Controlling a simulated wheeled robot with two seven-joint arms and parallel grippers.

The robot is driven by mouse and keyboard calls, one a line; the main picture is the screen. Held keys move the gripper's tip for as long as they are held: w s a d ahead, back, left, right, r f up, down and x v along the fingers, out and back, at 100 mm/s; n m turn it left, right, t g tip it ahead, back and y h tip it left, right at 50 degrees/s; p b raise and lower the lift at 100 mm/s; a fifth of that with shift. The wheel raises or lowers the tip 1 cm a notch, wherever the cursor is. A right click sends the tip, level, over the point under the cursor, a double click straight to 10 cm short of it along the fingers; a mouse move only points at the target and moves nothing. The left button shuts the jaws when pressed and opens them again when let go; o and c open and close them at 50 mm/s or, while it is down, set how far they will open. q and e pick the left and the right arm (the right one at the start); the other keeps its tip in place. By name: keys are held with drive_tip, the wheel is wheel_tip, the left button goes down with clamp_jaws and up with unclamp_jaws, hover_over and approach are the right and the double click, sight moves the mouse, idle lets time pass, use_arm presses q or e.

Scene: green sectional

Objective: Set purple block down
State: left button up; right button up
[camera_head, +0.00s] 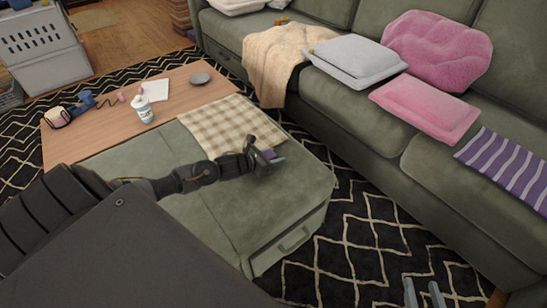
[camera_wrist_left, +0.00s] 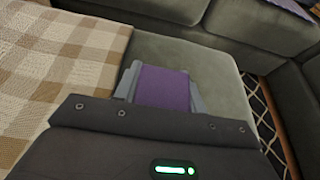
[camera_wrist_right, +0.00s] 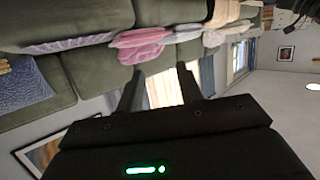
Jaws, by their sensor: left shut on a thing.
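The purple block (camera_wrist_left: 163,88) is between the fingers of my left gripper (camera_wrist_left: 160,86), which is shut on it. In the head view the block (camera_head: 269,154) shows as a small purple patch at the end of my left gripper (camera_head: 266,160). The gripper is over the green ottoman (camera_head: 290,195), near its right side and beside the checkered cloth. I cannot tell whether the block touches the ottoman. My right gripper (camera_head: 425,292) is at the bottom right of the head view, with its fingers apart and nothing between them. The right wrist view also shows its fingers (camera_wrist_right: 163,90) spread.
A checkered cloth (camera_head: 225,125) lies across the ottoman next to a wooden top (camera_head: 180,90) holding a white bottle (camera_head: 144,110) and small items. The green sectional (camera_head: 350,105) with cushions runs along the right. The ottoman's front right area is bare.

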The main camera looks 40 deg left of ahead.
use_arm(q)
drive_tip(key=shift+f, duration=0.15)
drive_tip(key=o, duration=1)
drive_tip(key=shift+c, duration=0.2)
use_arm(e)
drive_tip(key=shift+w+a+r, duration=0.1)
drive_tip(key=shift+a+r, duration=0.15)
drive_tip(key=shift+r, duration=0.2)
use_arm(q)
drive_tip(key=p+v, duration=0.2)
drive_tip(key=v, duration=1)
drive_tip(key=shift+r, duration=0.25)
use_arm(e)
drive_tip(key=s+d+f+m+g+h, duration=0.1)
drive_tip(key=s+d+f+g+h, duration=0.2)
drive_tip(key=s+d+f+g, duration=0.1)
wheel_tip(320, 180, down, 3)
drive_tip(key=shift+d+f+g, duration=0.1)
drive_tip(key=shift+d+g, duration=0.4)
drive_tip(key=shift+d, duration=0.5)
